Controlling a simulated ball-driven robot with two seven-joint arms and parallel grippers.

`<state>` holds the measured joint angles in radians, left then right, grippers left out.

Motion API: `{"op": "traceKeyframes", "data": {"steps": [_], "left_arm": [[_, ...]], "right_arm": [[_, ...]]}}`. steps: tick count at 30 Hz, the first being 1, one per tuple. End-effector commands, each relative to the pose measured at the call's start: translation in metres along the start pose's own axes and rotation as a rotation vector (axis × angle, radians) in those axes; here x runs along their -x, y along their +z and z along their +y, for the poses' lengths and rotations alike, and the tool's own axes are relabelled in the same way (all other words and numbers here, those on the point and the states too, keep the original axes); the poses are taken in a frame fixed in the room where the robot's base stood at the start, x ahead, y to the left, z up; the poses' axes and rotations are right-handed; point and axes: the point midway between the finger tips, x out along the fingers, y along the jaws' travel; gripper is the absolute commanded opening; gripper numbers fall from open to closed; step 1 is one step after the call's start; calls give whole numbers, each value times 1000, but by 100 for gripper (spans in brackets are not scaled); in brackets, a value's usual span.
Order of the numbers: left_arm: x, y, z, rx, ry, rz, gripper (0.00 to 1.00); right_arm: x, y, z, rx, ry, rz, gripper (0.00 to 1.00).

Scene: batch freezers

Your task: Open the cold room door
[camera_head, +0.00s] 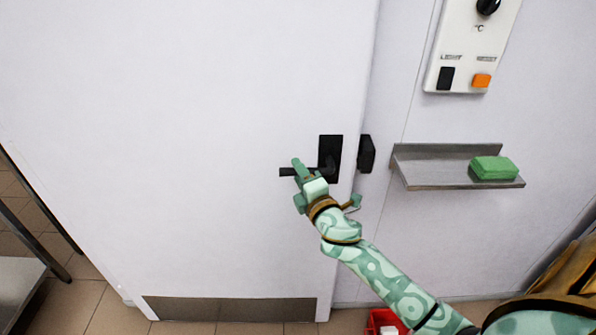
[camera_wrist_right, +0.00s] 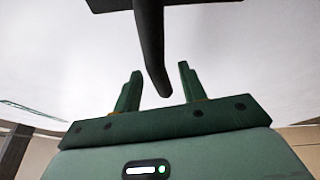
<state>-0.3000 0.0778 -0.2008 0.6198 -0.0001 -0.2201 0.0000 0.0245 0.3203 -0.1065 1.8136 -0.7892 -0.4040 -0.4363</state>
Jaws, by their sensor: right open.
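The cold room door (camera_head: 180,130) is a large white panel with a metal kick strip along its bottom. It looks closed in its frame. Its black lever handle (camera_head: 287,172) sticks out to the left from a black plate (camera_head: 331,146). My right gripper (camera_head: 298,168) is at the lever and overlaps part of it in the head view. In the right wrist view, the two green fingers (camera_wrist_right: 158,88) are apart, and the dark lever (camera_wrist_right: 150,45) reaches down between their tips. I cannot tell whether a finger touches it. My left gripper is not in view.
A black catch (camera_head: 367,154) sits on the frame right of the plate. A metal shelf (camera_head: 430,172) holds a green block (camera_head: 493,168). A control panel (camera_head: 463,50) hangs above. A red crate (camera_head: 382,321) is on the floor near my arm. A metal table (camera_head: 18,285) stands at left.

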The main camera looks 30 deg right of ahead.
Motion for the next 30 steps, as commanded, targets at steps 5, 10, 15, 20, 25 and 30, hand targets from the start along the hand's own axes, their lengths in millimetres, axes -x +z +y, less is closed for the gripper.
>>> {"op": "traceKeyframes", "data": {"steps": [5,10,15,20,25,30], "left_arm": [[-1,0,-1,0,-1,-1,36],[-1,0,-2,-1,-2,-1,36],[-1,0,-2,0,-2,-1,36],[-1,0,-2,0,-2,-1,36],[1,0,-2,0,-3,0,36],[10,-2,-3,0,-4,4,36]], "right_arm": [[-13,0,0,-1,0,1,41],[-14,0,0,-1,-1,1,41],[-14,0,0,-1,-1,1,22],[-14,0,0,-1,-1,1,0],[-14,0,0,9,-5,1,0],[-14,0,-2,56,-24,6,0]]}}
